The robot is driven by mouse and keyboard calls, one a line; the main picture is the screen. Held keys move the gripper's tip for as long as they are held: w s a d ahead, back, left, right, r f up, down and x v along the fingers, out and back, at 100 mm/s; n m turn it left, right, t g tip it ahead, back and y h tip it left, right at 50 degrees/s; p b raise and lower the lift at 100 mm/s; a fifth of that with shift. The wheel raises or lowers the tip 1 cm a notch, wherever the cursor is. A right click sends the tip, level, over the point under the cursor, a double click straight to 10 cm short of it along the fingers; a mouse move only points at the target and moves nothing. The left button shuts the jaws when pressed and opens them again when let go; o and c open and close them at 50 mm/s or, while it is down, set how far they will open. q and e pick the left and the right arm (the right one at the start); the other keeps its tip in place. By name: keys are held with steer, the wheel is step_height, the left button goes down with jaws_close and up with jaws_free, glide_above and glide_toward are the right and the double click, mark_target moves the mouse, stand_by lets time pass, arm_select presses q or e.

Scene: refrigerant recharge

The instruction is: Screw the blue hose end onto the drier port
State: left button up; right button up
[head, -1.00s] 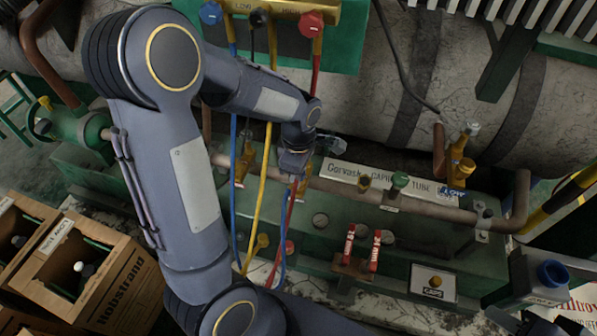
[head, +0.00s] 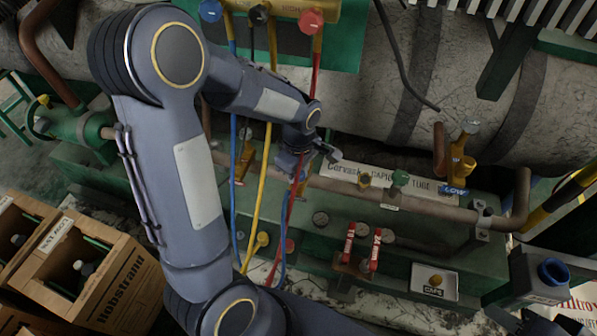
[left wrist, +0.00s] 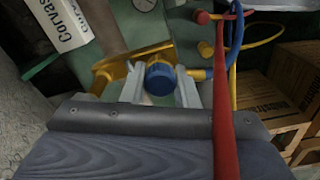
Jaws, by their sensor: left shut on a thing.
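My left gripper (head: 318,155) is low over the green unit, behind the hanging hoses in the head view. In the left wrist view its pale fingers (left wrist: 160,90) are shut on the blue hose end (left wrist: 159,78), a round blue fitting. A brass stub joins its right side to the blue hose (left wrist: 236,45). A brass valve body (left wrist: 118,68) lies right behind and left of the hose end; I cannot tell if it is the drier port or whether the threads are engaged. In the head view the hose end is hidden by my gripper. My right gripper is not in view.
The red hose (head: 298,130) crosses close in front of my left gripper, and the yellow hose (head: 262,190) hangs beside it. A horizontal pipe (head: 400,200), red-handled valves (head: 376,250) and a caps tray (head: 447,283) are to the right. Wooden crates (head: 100,285) stand at lower left.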

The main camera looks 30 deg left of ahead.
arm_select(q)
steer(key=shift+m, duration=0.3)
steer(key=m, duration=0.3)
steer(key=shift+m+p, duration=0.35)
steer(key=shift+m, duration=0.65)
steer(key=shift+f+m, duration=0.1)
steer(key=shift+m, duration=0.9)
steer(key=m+p, duration=0.1)
steer(key=m, duration=0.1)
steer(key=shift+m, duration=0.4)
steer(key=o, duration=1)
